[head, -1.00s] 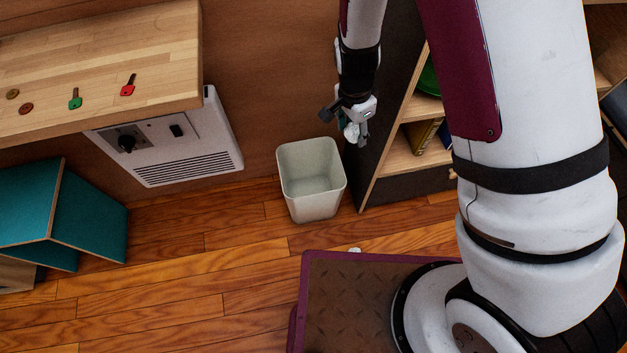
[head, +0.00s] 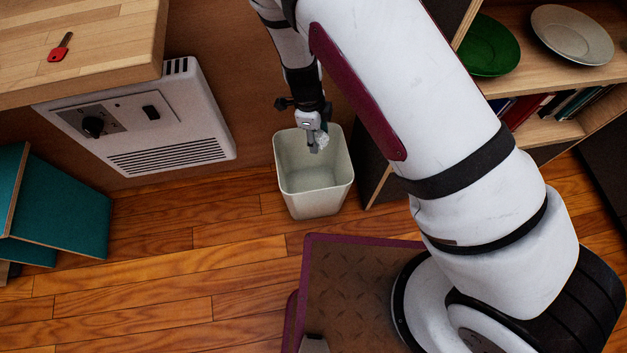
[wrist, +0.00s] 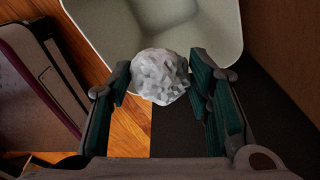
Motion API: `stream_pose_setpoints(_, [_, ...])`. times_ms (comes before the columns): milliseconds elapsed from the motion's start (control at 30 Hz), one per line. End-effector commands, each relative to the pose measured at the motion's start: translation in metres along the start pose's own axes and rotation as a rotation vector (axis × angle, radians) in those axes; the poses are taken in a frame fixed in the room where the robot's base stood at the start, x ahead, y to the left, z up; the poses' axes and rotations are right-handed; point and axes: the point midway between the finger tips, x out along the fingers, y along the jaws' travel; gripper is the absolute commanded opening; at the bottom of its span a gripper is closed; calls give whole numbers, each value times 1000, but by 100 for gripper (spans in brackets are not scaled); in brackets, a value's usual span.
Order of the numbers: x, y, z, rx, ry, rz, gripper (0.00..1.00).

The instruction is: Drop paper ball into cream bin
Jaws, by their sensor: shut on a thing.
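The cream bin (head: 312,190) stands upright on the wood floor in the head view, its open top facing up; the part of its inside that shows looks empty. My gripper (head: 318,147) is over the bin's opening, toward its back right part. It is shut on the crumpled pale paper ball (head: 322,140). In the wrist view the paper ball (wrist: 160,76) sits between the two dark green finger pads of my gripper (wrist: 160,88). The cream bin (wrist: 100,30) shows behind and beyond the ball, with its rim passing just behind it.
A shelf with a green plate (head: 487,45), a pale plate (head: 571,35) and books stands right of the bin. A white wall heater (head: 150,115) is to the left, below a wooden top (head: 110,45) with a red key (head: 61,47). Floor is clear in front of the bin.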

Motion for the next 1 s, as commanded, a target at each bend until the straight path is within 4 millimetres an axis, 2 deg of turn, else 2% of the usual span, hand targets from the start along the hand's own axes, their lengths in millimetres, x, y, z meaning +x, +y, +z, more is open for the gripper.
stream_pose_setpoints(100, [17, 0, 2, -1, 0, 0, 38])
stream_pose_setpoints(300, [36, 0, 4, -2, 0, 0, 38])
stream_pose_setpoints(667, [39, 0, 5, -2, 0, 0, 38])
stream_pose_setpoints(700, [39, 0, 5, -2, 0, 0, 50])
stream_pose_setpoints(800, [39, 0, 5, -2, 0, 0, 69])
stream_pose_setpoints(1000, [39, 0, 4, -2, 0, 0, 69])
